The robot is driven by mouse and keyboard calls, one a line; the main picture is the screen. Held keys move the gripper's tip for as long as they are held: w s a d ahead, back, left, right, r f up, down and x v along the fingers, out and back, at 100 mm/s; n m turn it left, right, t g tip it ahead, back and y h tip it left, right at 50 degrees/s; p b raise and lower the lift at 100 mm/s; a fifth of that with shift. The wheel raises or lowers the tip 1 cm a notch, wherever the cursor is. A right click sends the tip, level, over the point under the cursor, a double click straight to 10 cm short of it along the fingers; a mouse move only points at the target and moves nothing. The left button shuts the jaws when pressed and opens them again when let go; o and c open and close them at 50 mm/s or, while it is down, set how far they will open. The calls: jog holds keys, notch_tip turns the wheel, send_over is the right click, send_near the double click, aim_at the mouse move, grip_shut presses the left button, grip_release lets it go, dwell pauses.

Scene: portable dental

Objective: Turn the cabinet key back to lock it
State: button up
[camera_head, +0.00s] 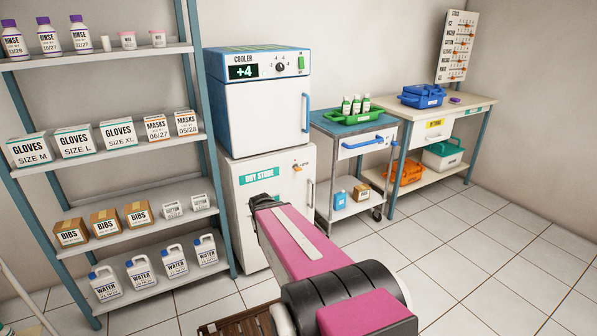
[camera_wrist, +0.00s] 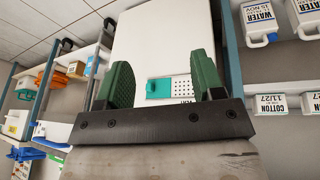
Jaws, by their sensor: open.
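The white dry store cabinet (camera_head: 240,203) stands under the cooler, with a green label on its closed-looking door. A small orange key or knob (camera_head: 296,168) is near the door's upper right, above a vertical handle (camera_head: 310,193). Small lettering beside it is too small to read surely. In the wrist view, which looks upside down, my gripper (camera_wrist: 162,80) is open, its two green fingers apart with nothing between them. The cabinet front (camera_wrist: 160,45) lies beyond them, with a teal label and a dotted panel. The key is not visible there. In the head view my pink arm hides part of the cabinet.
A shelf rack (camera_head: 110,147) with boxes and bottles stands close at left. The cooler (camera_head: 257,105) sits on the cabinet. A trolley (camera_head: 347,128) with a green tray of bottles stands at right, then a table (camera_head: 478,108) with blue, orange and green bins. The tiled floor at right is clear.

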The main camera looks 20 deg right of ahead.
jog(key=w+d+r+m+t+h, duration=0.25)
jog(key=w+d+t, duration=0.45)
jog(key=w+d, duration=0.6)
jog(key=n+t+y, duration=0.5)
jog(key=t+y, duration=0.1)
jog(key=t, duration=0.2)
send_near(300, 170)
jog(key=w, duration=0.7)
jog(key=w+a, duration=0.1)
jog(key=w, duration=0.3)
jog(key=shift+w+r, duration=0.1)
jog(key=shift+w, duration=0.2)
jog(key=c, duration=0.9)
